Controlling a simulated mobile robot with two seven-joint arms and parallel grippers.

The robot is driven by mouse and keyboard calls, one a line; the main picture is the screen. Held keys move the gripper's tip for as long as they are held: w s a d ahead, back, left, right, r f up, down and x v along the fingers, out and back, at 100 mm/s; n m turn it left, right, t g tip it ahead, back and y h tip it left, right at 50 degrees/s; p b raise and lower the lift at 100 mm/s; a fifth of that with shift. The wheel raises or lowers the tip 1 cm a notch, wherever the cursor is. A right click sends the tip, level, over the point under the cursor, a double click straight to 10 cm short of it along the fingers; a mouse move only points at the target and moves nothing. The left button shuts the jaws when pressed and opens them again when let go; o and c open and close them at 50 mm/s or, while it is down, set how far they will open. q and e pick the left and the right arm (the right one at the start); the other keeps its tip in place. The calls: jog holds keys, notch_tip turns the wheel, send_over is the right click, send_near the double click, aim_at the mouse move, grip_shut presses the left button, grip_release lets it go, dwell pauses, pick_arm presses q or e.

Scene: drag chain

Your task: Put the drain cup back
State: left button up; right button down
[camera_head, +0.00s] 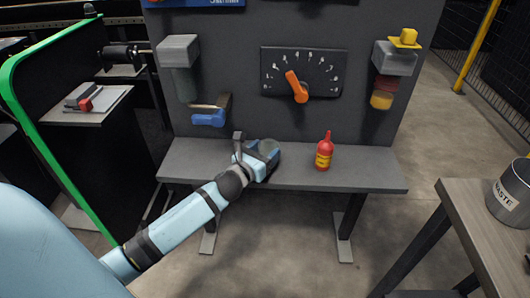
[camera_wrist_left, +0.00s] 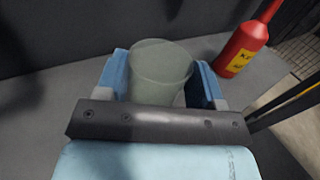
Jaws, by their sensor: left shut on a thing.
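The drain cup is a clear, greenish, open-topped cup (camera_wrist_left: 160,72), upright between the two blue fingers of my left gripper (camera_wrist_left: 163,85) in the left wrist view. The gripper is shut on it. In the head view my left gripper (camera_head: 256,158) is at the shelf of the grey stand, with the cup (camera_head: 269,147) partly hidden by it. I cannot tell whether the cup's base touches the shelf. A grey block (camera_head: 178,52) is fixed on the panel up and to the left, with a dim cylindrical shape below it. My right gripper is not in view.
A red bottle with a yellow label (camera_head: 324,152) stands on the shelf (camera_head: 370,178) right of the cup. The panel holds a dial with an orange lever (camera_head: 297,87), a blue-handled item (camera_head: 208,117) and a second grey block (camera_head: 396,60). A waste bin (camera_head: 510,192) is at right.

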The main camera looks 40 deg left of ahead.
pick_arm(q)
jog(key=shift+f, duration=0.15)
jog(key=o, duration=0.9)
